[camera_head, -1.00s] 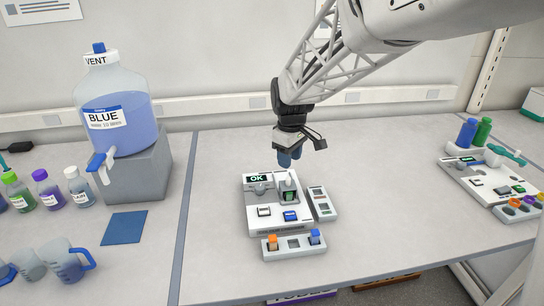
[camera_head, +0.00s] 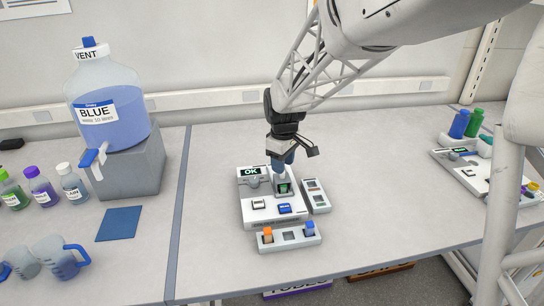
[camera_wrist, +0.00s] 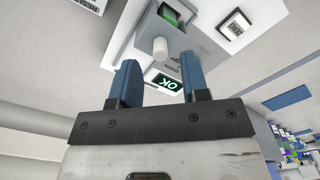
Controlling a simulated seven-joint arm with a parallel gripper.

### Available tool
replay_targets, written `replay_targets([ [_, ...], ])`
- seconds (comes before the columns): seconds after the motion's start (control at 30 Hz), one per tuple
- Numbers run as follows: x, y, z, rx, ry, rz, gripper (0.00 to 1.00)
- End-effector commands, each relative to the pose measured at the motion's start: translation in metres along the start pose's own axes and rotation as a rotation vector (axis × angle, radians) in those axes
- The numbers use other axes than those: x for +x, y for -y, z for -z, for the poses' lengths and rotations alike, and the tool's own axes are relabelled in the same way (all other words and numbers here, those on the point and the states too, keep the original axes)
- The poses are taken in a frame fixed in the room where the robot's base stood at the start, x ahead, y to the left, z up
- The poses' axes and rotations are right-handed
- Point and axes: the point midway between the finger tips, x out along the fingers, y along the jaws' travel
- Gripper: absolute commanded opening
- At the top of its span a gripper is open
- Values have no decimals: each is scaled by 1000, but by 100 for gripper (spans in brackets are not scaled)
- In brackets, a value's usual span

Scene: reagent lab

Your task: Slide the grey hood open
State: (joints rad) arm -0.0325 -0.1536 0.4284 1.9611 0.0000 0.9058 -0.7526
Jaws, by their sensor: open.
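The white analyser (camera_head: 270,217) stands on the bench with its "OK" screen (camera_head: 250,171) lit. Its small grey hood (camera_head: 282,178) is at the back right of its top, and a green item (camera_head: 284,188) shows at its front. In the wrist view the hood (camera_wrist: 190,38) carries a white knob (camera_wrist: 160,48). My gripper (camera_head: 283,160) is just above and behind the hood, pointing down. In the wrist view its two blue fingers (camera_wrist: 162,72) are apart and empty, with the knob just beyond the tips, roughly between them. Contact cannot be told.
A holder (camera_head: 290,238) with orange and blue caps stands before the analyser, and a slim strip (camera_head: 316,196) lies at its right. A blue liquid jug (camera_head: 108,110) sits on a grey block at left.

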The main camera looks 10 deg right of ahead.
Motion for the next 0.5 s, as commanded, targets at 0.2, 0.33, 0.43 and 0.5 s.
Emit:
replay_targets([
  [0.2,22,0,0,0,0,0,42],
  [0.33,28,0,0,0,0,0,42],
  [0.43,30,0,0,0,0,0,42],
  [0.5,31,0,0,0,0,0,42],
])
